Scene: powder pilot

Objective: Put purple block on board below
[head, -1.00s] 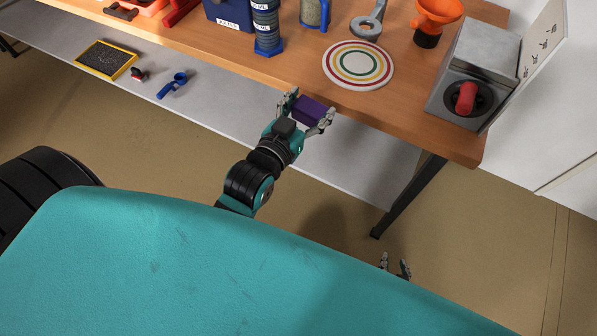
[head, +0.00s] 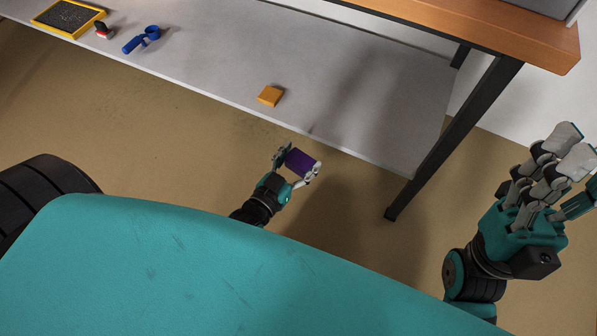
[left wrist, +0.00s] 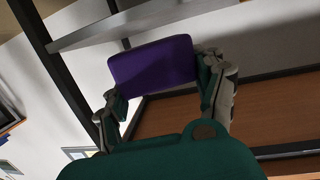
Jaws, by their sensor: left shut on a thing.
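My left gripper (head: 298,161) is shut on the purple block (head: 302,162), with a finger on each side of it. In the head view they show against the floor, just in front of the front edge of the grey lower board (head: 215,60). The block's height relative to the board is hard to tell. The left wrist view shows the purple block (left wrist: 153,62) between the fingers. My right gripper (head: 568,152) is at the right with its fingers pointing up, away from the block; its finger gap is unclear.
An orange block (head: 270,95) lies on the lower board, near the held block. A blue clamp-like part (head: 141,40), a small red-and-black item (head: 103,31) and a yellow-framed tray (head: 69,18) are at the left. A black table leg (head: 455,135) stands at the right, under the wooden tabletop (head: 480,30).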

